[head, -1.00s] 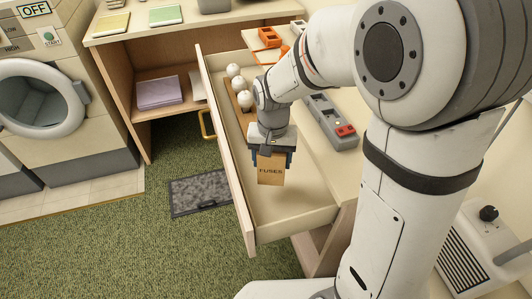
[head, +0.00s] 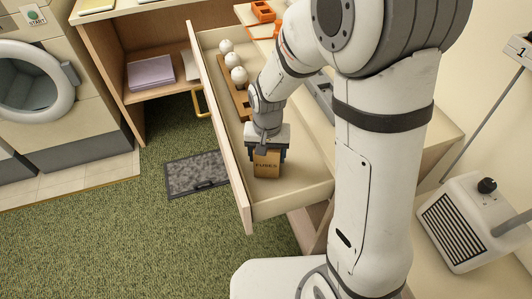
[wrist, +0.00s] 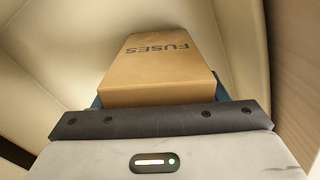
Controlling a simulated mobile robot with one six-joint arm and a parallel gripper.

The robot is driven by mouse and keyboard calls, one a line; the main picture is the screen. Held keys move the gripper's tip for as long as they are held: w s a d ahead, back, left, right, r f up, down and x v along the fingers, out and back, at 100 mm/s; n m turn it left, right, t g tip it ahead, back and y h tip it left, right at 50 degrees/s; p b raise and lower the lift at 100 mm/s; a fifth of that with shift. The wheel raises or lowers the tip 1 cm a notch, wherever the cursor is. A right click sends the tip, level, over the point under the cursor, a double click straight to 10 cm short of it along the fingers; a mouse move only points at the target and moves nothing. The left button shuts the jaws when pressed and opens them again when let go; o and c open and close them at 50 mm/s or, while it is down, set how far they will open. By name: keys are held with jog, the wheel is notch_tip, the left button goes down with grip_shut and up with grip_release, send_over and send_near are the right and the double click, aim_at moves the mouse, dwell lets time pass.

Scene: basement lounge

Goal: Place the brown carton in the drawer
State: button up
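The brown carton (head: 266,167), marked FUSES, is upright inside the open drawer (head: 308,186), towards its near end. My gripper (head: 267,154) is above it, fingers pointing down, and shut on it. In the wrist view the carton (wrist: 155,75) fills the space between the blue finger pads, with pale drawer surfaces around it. I cannot tell whether its base touches the drawer floor.
Several white balls (head: 238,75) stand in a brown holder at the drawer's far left. Free drawer floor lies around the carton. A grey floor mat (head: 195,174) lies left of the drawer. A grey-white device (head: 468,222) is at right.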

jog(key=o, duration=0.4)
notch_tip(320, 180, up, 12)
jog(key=shift+r+p, duration=0.2)
jog(key=shift+p, duration=0.95)
jog(key=s+d+r+n+t, duration=0.1)
jog(key=s+d+r, duration=0.3)
jog(key=s+d, duration=0.8)
jog(key=shift+s+r+t, duration=0.15)
jog(key=shift+r+t, duration=0.2)
jog(key=shift+t, duration=0.15)
jog(key=shift+d, duration=0.1)
